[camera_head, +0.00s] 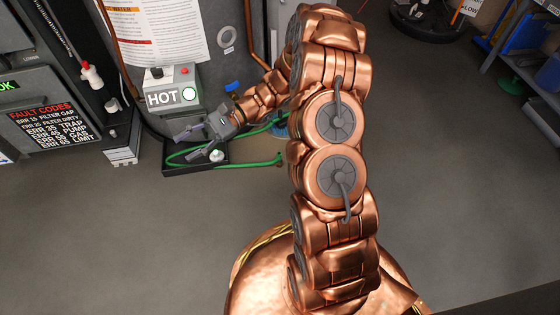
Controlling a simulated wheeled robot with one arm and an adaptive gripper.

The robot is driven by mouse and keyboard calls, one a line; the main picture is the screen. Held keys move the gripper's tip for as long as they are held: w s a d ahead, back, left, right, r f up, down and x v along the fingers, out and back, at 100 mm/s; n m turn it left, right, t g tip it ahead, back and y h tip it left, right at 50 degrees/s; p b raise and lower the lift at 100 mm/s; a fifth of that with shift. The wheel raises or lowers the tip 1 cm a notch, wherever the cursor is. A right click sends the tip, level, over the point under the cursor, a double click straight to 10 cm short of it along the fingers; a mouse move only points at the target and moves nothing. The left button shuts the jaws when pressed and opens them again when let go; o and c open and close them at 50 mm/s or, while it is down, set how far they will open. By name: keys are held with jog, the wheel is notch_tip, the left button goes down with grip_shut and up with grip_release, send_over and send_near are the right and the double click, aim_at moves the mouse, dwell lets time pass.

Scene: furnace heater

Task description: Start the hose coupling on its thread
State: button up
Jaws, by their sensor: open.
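A green hose (250,164) curls over a black tray (180,169) on the floor at the base of the grey cabinet. One dark end of the hose lies out on the floor, close to my arm. A small pale round fitting (216,156) sits at the tray; I cannot tell whether it is the coupling or the thread. My gripper (183,147) is above the tray and the hose loop, with its grey fingers apart and nothing visible between them. It points left. My arm and gripper hide part of the hose and whatever lies behind them.
A grey box labelled HOT with a lit button (189,94) is just above my gripper. A blue valve handle (234,87) and a copper pipe (255,45) are behind my forearm. A FAULT CODES panel (50,122) is at left. The floor in front is clear.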

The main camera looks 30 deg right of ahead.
jog(key=w+d+f+m+t+b, duration=0.1)
jog(key=w+d+f+m+t, duration=0.45)
jog(key=w+d+f, duration=0.2)
jog(key=m+t+h+b, duration=0.2)
jog(key=m+t+h, duration=0.5)
jog(key=m+t, duration=0.4)
send_over(279, 162)
jog(key=a, duration=0.6)
notch_tip(279, 162, down, 23)
jog(key=s+d+f+m+h, duration=0.1)
jog(key=s+d+f, duration=0.1)
jog(key=d+f, duration=0.1)
jog(key=s+d+f+m+t+h, duration=0.1)
jog(key=s+d+f+h, duration=0.1)
jog(key=f, duration=0.2)
jog(key=s+d+f+m+h+b, duration=0.1)
jog(key=s+d+f+m+h, duration=0.1)
jog(key=d+f, duration=0.1)
jog(key=shift+s+d+f+t, duration=0.25)
jog(key=shift+s+d+f, duration=0.1)
jog(key=shift+f, duration=0.2)
jog(key=shift+x, duration=1.15)
jog(key=b+x, duration=0.3)
jog(key=x, duration=0.1)
jog(key=shift+w+f, duration=0.15)
jog(key=shift+w+a, duration=0.1)
jog(key=shift+w, duration=0.45)
grip_shut()
